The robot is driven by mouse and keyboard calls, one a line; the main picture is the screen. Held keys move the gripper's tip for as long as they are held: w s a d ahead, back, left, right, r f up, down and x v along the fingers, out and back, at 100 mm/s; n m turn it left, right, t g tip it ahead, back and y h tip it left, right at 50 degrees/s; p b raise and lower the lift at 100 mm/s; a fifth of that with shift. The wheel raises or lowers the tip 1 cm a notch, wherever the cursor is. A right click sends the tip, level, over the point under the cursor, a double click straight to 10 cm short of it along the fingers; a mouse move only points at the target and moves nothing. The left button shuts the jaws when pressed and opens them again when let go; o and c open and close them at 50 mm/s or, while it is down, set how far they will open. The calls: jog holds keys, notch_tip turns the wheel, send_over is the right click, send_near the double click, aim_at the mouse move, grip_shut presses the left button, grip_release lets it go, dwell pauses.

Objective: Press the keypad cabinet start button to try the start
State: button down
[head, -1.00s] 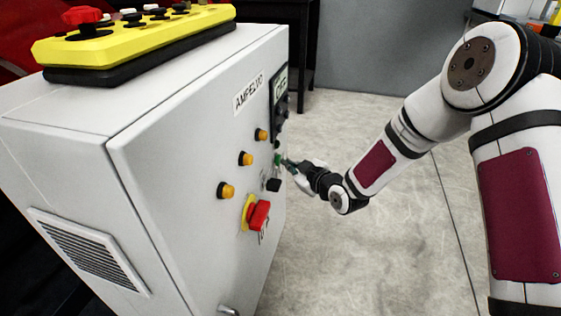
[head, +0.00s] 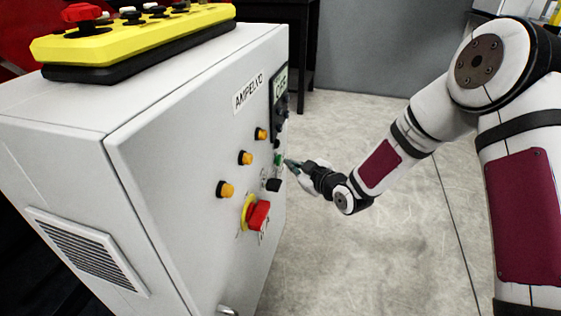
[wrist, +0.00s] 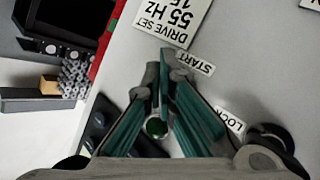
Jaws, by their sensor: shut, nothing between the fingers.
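The keypad cabinet (head: 190,170) is a pale grey box whose front panel carries several buttons. A small green button (head: 278,160) sits near the panel's right edge; a green round button (wrist: 156,127) shows between my finger links in the wrist view. A START label (wrist: 195,62) is beside the fingertips there. My gripper (head: 288,162) is shut and empty, its tips just right of the green button in the head view. I cannot tell whether they touch it.
A red emergency stop (head: 258,215) on yellow and a black knob (head: 273,185) sit below the green button. Several amber buttons (head: 245,158) are to its left. A yellow control box (head: 130,45) lies on top. Floor to the right is clear.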

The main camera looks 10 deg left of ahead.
jog(key=shift+d, duration=0.3)
jog(key=shift+s+d, duration=0.1)
jog(key=shift+d, duration=2.35)
